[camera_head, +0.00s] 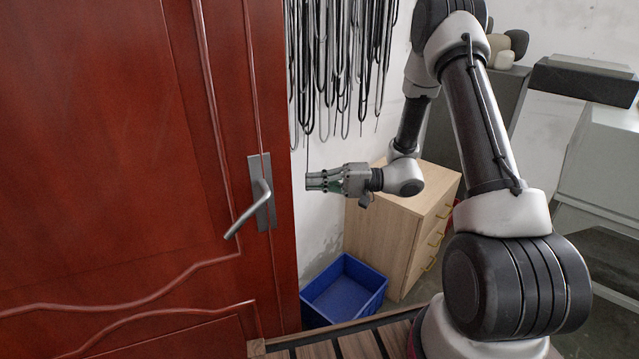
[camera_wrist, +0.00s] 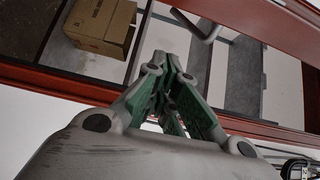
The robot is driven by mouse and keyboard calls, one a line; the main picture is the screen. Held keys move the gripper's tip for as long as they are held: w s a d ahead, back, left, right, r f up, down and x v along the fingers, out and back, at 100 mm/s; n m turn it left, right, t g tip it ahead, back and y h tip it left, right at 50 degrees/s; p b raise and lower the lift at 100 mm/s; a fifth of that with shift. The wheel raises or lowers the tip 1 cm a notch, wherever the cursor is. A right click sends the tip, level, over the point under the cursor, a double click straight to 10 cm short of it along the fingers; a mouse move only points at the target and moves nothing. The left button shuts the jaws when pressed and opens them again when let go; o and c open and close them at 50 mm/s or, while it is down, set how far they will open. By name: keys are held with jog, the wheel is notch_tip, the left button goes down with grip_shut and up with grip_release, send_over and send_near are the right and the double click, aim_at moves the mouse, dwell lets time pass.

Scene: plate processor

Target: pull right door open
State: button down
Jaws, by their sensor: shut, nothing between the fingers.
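The red wooden door (camera_head: 110,130) fills the left of the head view. Its silver lever handle (camera_head: 250,208) sits on a grey plate near the door's right edge and slants down to the left. In the wrist view the handle (camera_wrist: 205,20) shows at the top, beyond the fingers. My gripper (camera_head: 309,181) is shut and empty, just right of the door edge and a little above the lever's height in the picture. It points left, apart from the handle. In the wrist view my gripper (camera_wrist: 168,65) has its green-padded fingers together.
Dark cables (camera_head: 340,60) hang on the wall behind my gripper. A wooden drawer cabinet (camera_head: 385,245) and a blue bin (camera_head: 345,290) stand below it. Grey cabinets are at the right. The wrist view shows a cardboard box (camera_wrist: 100,25) at upper left.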

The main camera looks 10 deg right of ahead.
jog(key=s+a, duration=0.2)
jog(key=a, duration=0.3)
jog(key=shift+s+a, duration=0.4)
